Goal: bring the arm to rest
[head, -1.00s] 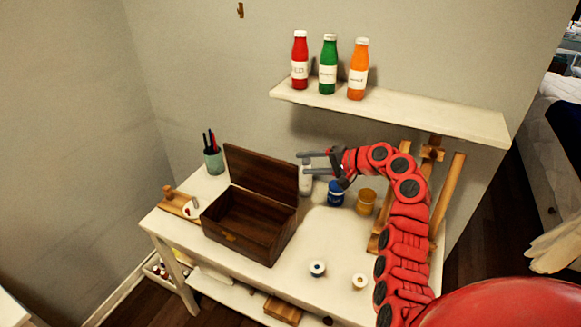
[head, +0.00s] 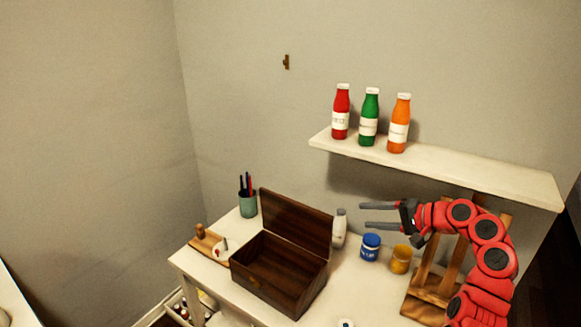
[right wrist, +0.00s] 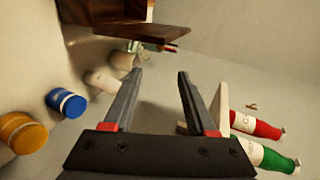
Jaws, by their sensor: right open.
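My right arm (head: 488,235) is red and comes in from the lower right in the head view. Its gripper (head: 364,215) is raised above the right part of the white table, pointing left, below the wall shelf. The two fingers are apart with nothing between them. The right wrist view also shows the open gripper (right wrist: 158,75). My left gripper is not in view.
An open wooden box (head: 285,275) stands left of the gripper. A white bottle (head: 339,228), blue jar (head: 370,248) and yellow jar (head: 400,260) stand below it. Red, green and orange bottles (head: 398,125) stand on the shelf (head: 450,171). A wooden easel (head: 428,295) is by the arm.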

